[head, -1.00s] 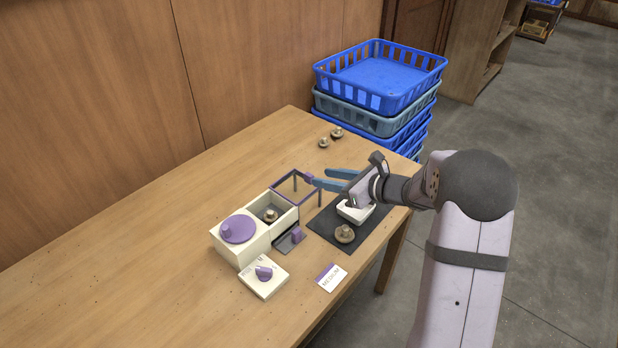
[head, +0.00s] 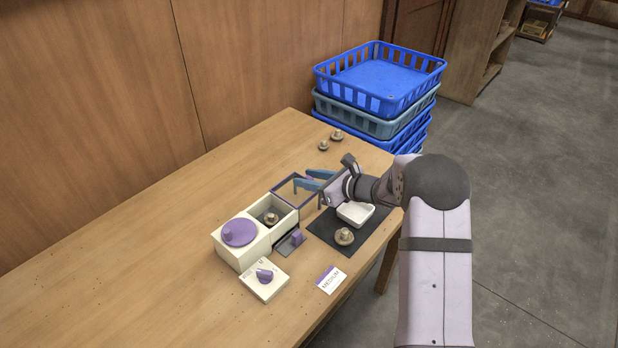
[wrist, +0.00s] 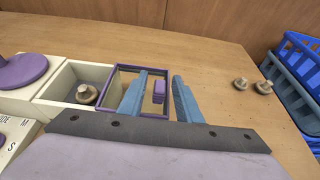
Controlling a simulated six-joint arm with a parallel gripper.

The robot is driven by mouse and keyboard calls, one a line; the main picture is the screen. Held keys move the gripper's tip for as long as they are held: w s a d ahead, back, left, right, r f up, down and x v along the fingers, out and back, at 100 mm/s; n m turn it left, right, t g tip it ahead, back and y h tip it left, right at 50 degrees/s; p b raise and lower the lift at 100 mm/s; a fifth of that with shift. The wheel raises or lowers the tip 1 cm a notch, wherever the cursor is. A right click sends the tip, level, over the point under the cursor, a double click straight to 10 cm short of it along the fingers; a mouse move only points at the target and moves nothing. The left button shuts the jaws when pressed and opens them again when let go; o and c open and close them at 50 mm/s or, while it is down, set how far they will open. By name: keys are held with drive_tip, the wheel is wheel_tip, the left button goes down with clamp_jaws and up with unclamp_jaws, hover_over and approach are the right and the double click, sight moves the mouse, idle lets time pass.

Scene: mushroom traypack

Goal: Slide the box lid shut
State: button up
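The cream box (head: 257,247) has an open compartment with a brown mushroom (head: 271,218) inside. Its purple-framed see-through lid (head: 279,188) stands out to the right of the compartment, leaving it uncovered. My gripper (head: 309,178) is over the lid's far right part, its blue fingers apart. In the wrist view, a purple handle block (wrist: 158,91) on the lid shows between the open fingers (wrist: 159,76), with gaps seen on both sides. My fingers hide part of the lid frame. The mushroom also shows in the wrist view (wrist: 86,94).
A round purple knob (head: 239,232) tops the box's left part. A dial unit (head: 264,280) and a "MEDIUM" card (head: 331,280) lie in front. A white tray (head: 355,214) and a mushroom (head: 344,237) are on a dark mat (head: 325,231). Blue crates (head: 376,101) stand behind.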

sight(282, 199)
drive_tip(key=shift+c, duration=0.7)
clamp_jaws()
drive_tip(key=shift+a, duration=0.1)
drive_tip(key=shift+s+a+f+b, duration=0.1)
drive_tip(key=shift+s+a+b, duration=0.15)
drive_tip(key=shift+b, duration=0.1)
drive_tip(key=s+a+b, duration=0.5)
drive_tip(key=s+a, duration=0.1)
drive_tip(key=shift+s+b, duration=0.1)
drive_tip(key=shift+b, duration=0.2)
drive_tip(key=shift+s+a, duration=0.35)
drive_tip(key=shift+a, duration=0.05)
